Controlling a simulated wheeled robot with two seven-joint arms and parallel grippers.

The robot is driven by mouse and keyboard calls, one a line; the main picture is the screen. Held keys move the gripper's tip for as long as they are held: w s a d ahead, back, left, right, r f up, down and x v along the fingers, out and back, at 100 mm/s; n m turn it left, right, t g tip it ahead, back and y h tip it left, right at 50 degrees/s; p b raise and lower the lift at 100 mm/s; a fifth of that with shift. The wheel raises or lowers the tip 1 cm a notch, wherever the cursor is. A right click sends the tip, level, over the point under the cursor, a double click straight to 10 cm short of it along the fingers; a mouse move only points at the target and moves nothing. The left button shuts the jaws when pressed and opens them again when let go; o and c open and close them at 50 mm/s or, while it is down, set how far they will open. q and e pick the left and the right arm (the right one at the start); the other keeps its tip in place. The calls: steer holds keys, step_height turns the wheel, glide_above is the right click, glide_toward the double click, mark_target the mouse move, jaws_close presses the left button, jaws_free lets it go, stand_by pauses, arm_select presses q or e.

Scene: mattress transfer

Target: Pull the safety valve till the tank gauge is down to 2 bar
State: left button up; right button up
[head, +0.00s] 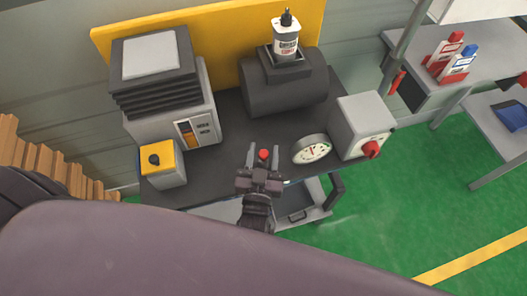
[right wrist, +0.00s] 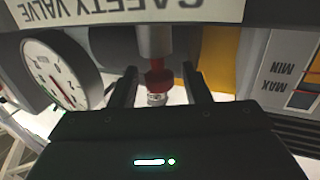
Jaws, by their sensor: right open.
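The safety valve shows as a small red knob (head: 263,153) at the front of the dark bench. In the right wrist view the red valve part (right wrist: 158,83) hangs from a grey stem, next to an upside-down SAFETY VALVE label (right wrist: 165,10). My right gripper (head: 262,148) is open, with one finger on each side of the knob and gaps between; its fingers also show in the wrist view (right wrist: 159,72). The round white gauge (head: 311,149) stands right of the knob; it also shows in the wrist view (right wrist: 60,73). Its reading is too small to tell. My left gripper is out of view.
A dark tank (head: 285,93) carries a bottle (head: 285,40) behind the valve. A grey box with a red switch (head: 362,125) stands right of the gauge. A compressor-like unit (head: 168,105) and a yellow-topped box (head: 160,160) stand left.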

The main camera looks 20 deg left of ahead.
steer(key=shift+c, duration=0.4)
steer(key=shift+w, duration=0.1)
steer(key=shift+c, duration=1.1)
jaws_close()
steer(key=shift+r+p, duration=0.7)
steer(key=shift+r, duration=0.15)
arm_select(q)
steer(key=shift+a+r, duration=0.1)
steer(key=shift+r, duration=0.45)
arm_select(e)
steer(key=shift+o, duration=1.5)
jaws_free()
